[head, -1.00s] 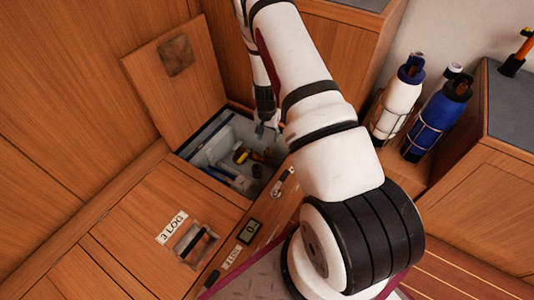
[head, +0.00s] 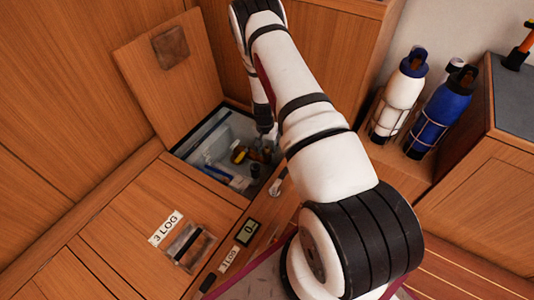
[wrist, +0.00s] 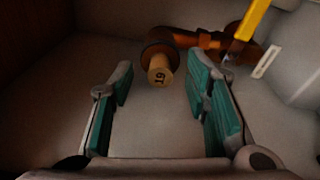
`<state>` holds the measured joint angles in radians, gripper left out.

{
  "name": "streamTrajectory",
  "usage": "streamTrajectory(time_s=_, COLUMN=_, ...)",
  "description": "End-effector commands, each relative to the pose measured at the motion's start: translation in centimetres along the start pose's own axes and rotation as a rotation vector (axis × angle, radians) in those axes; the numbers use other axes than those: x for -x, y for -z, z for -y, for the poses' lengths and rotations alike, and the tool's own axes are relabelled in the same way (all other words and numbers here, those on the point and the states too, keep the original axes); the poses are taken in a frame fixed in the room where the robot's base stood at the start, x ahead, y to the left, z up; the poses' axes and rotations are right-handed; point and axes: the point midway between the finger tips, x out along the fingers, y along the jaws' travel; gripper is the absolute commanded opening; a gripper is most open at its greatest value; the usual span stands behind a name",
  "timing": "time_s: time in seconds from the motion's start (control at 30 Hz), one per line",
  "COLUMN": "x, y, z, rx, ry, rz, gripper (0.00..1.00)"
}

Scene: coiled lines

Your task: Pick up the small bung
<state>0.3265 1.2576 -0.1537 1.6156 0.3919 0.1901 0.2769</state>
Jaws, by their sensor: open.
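The small bung (wrist: 159,68) shows in the wrist view as a short tan plug marked "19", with a wider dark brown part behind it. It lies just ahead of my gripper (wrist: 158,84), roughly in line with the gap between its two teal-padded fingers. My gripper is open and neither finger appears to touch the bung. In the head view my gripper (head: 270,139) is down in the open locker (head: 190,158), partly hidden by my arm. I cannot make out the bung for sure there.
A brown pipe-like fitting (wrist: 205,40) lies close beside and behind the bung, with a yellow-handled item (wrist: 251,20) at its right. The locker's pale walls are close around. Its wooden lid (head: 168,75) leans open. Bottles (head: 400,97) stand in racks at right.

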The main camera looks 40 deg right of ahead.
Motion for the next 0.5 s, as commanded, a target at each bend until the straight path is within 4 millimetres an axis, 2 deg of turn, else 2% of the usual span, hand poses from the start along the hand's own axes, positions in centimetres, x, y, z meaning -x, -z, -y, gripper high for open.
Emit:
streamTrajectory(time_s=0.1, x=0.11, y=0.03, z=0.00, rx=0.000, ry=0.000, rz=0.000, gripper=0.41)
streamTrajectory(time_s=0.27, x=0.12, y=0.03, z=0.00, rx=0.000, ry=0.000, rz=0.000, gripper=0.06)
streamTrajectory(time_s=0.5, x=0.12, y=0.03, z=0.00, rx=0.000, ry=0.000, rz=0.000, gripper=0.06)
